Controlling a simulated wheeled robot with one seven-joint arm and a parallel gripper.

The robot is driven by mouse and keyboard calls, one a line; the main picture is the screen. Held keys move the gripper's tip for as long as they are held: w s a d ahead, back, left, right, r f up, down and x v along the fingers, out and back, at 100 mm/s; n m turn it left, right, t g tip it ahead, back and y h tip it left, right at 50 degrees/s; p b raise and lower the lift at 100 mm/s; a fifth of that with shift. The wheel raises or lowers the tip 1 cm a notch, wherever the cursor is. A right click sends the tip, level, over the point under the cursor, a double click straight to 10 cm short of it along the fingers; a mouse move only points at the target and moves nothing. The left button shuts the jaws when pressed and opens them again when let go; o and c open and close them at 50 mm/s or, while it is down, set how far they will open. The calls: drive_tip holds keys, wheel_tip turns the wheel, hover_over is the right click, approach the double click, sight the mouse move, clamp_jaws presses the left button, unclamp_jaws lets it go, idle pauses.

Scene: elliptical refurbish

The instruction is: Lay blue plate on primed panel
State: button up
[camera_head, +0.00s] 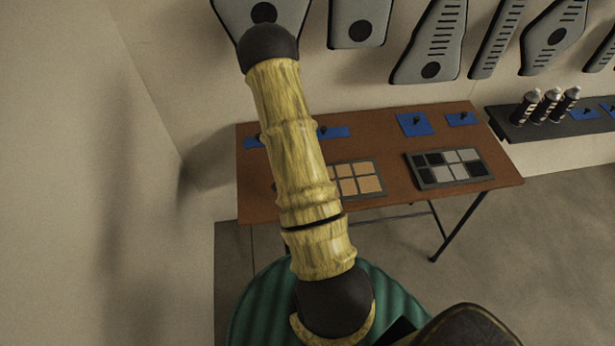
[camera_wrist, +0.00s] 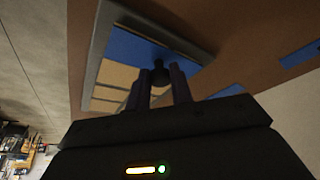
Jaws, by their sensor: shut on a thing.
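In the wrist view my gripper (camera_wrist: 160,84) is shut on the black knob of a blue plate (camera_wrist: 132,46). The plate is over one end of a grey-framed panel with tan squares (camera_wrist: 115,78); I cannot tell whether it touches the panel. In the head view this tan panel (camera_head: 368,180) lies on the brown table (camera_head: 395,145), partly hidden by my arm. My gripper and the held plate are hidden there. A second framed panel with grey and black squares (camera_head: 450,168) lies to its right. Which panel is primed is not marked.
More blue plates with black knobs lie along the table's back, including one plate (camera_head: 413,124) and another at the right (camera_head: 460,119). A dark shelf (camera_head: 545,125) with several bottles (camera_head: 550,103) stands at right. Grey perforated panels (camera_head: 430,45) hang on the wall.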

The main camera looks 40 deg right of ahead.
drive_tip(key=shift+f, duration=0.25)
idle(0.6)
drive_tip(key=o, duration=0.9)
drive_tip(key=shift+c, duration=0.2)
drive_tip(key=shift+r, duration=0.1)
drive_tip(key=p+v, duration=0.2)
drive_tip(key=v, duration=1.5)
drive_tip(key=shift+a+p, duration=0.2)
drive_tip(key=shift+p, duration=0.15)
drive_tip(key=shift+r, duration=0.1)
drive_tip(key=s+a+r+n+y, duration=0.2)
drive_tip(key=a+r+n, duration=0.4)
drive_tip(key=a, duration=0.3)
drive_tip(key=s+a+r+n+t+y, duration=0.1)
drive_tip(key=s+a+r+n+y, duration=0.1)
drive_tip(key=a+r+n, duration=0.4)
drive_tip(key=s+a+n, duration=0.1)
drive_tip(key=a+n, duration=0.2)
drive_tip(key=a, duration=0.1)
drive_tip(key=shift+s+r+t, duration=0.3)
drive_tip(key=shift+s+r, duration=0.05)
drive_tip(key=shift+r, duration=0.05)
